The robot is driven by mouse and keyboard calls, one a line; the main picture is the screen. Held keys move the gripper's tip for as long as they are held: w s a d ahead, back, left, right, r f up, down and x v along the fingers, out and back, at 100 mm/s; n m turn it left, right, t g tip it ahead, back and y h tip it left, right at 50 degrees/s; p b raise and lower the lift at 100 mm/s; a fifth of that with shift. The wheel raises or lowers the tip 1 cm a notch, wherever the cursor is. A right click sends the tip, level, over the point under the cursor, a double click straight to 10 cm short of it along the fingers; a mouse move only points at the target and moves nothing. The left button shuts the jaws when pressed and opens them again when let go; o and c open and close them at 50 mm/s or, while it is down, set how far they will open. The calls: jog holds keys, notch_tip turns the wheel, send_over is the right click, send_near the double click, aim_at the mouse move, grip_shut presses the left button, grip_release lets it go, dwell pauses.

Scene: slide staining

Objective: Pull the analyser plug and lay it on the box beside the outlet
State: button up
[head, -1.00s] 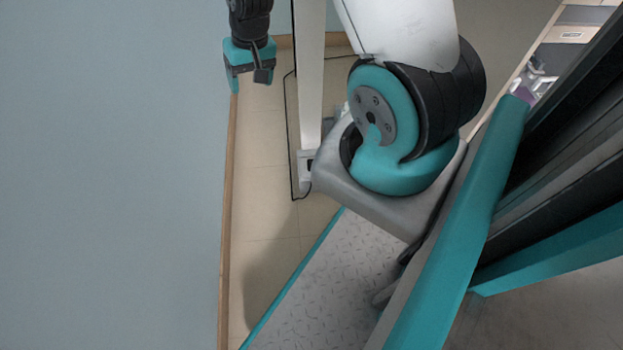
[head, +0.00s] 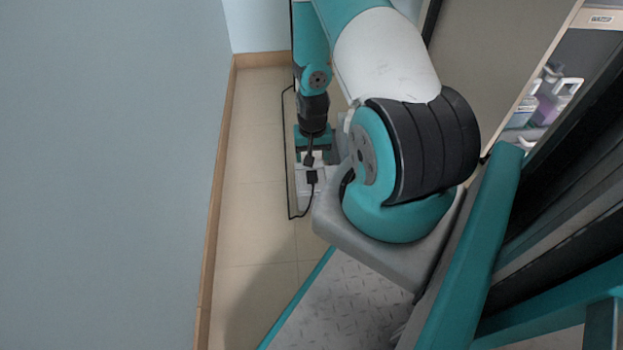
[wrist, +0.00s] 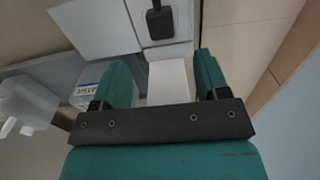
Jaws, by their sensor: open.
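The black analyser plug (head: 312,177) shows on a white unit (head: 307,201) low near the floor, with a black cord running from it. In the wrist view the plug (wrist: 160,20) sits on a pale plate at the top, beyond the fingertips. I cannot tell how deep it is seated. My gripper (head: 312,147) is just above the plug in the head view. In the wrist view my gripper (wrist: 166,80) is open, its teal fingers apart and not touching the plug. A white block (wrist: 168,79) shows between the fingers; I cannot tell if it is the box.
The black cord (head: 285,150) loops on the floor beside the white unit. A wall with a wooden skirting (head: 213,215) stands on the left, with clear tiled floor (head: 250,180) beside it. White containers (wrist: 25,103) appear at left in the wrist view.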

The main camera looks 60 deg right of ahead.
aim_at(312, 175)
notch_tip(312, 175, down, 9)
jog(key=b, duration=0.7)
jog(key=shift+p, duration=0.55)
dwell(0.9)
grip_shut()
jog(key=shift+r+p, duration=2.85)
jog(key=shift+r, duration=0.2)
